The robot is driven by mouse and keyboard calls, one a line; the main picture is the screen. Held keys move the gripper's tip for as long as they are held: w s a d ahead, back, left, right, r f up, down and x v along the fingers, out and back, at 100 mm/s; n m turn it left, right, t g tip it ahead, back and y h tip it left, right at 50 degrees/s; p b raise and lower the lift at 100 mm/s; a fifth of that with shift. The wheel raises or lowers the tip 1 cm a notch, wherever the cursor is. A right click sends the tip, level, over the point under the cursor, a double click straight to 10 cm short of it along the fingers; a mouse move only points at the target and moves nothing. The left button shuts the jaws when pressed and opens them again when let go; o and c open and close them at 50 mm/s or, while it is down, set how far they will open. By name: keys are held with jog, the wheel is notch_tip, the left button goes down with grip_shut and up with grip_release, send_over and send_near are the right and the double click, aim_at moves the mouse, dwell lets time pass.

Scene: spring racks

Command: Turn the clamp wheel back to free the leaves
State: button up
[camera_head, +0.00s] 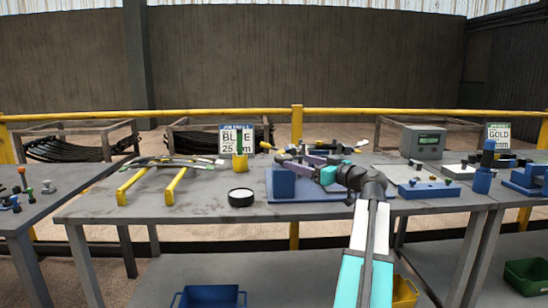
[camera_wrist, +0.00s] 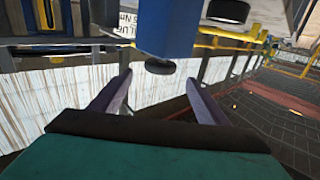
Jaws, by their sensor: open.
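My gripper (camera_head: 299,166), with purple fingers and teal parts, reaches in from the right over the blue clamp fixture (camera_head: 284,184) on the middle table. In the wrist view my gripper (camera_wrist: 158,78) is open, with nothing between the fingers. A blue block (camera_wrist: 166,28) of the fixture fills the top middle there. A small dark round part (camera_wrist: 160,67) sits at its end, between the fingertips and apart from them; I cannot tell whether it is the clamp wheel. Thin curved leaves (camera_head: 178,162) lie across two yellow bars at the left. Leaves inside the clamp cannot be made out.
A black round tin (camera_head: 240,197) stands left of the fixture, a yellow cup (camera_head: 240,163) behind it. Levers with dark and yellow knobs (camera_head: 334,144) rise behind my gripper. A blue fixture (camera_head: 429,189) and a grey meter box (camera_head: 422,142) are right.

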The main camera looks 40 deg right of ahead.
jog(key=w+b, duration=0.1)
jog(key=w, duration=1.1)
jog(key=shift+w+b, duration=0.25)
jog(key=shift+b, duration=0.05)
jog(key=c, duration=1)
jog(key=shift+a, duration=0.1)
jog(key=shift+c, duration=0.2)
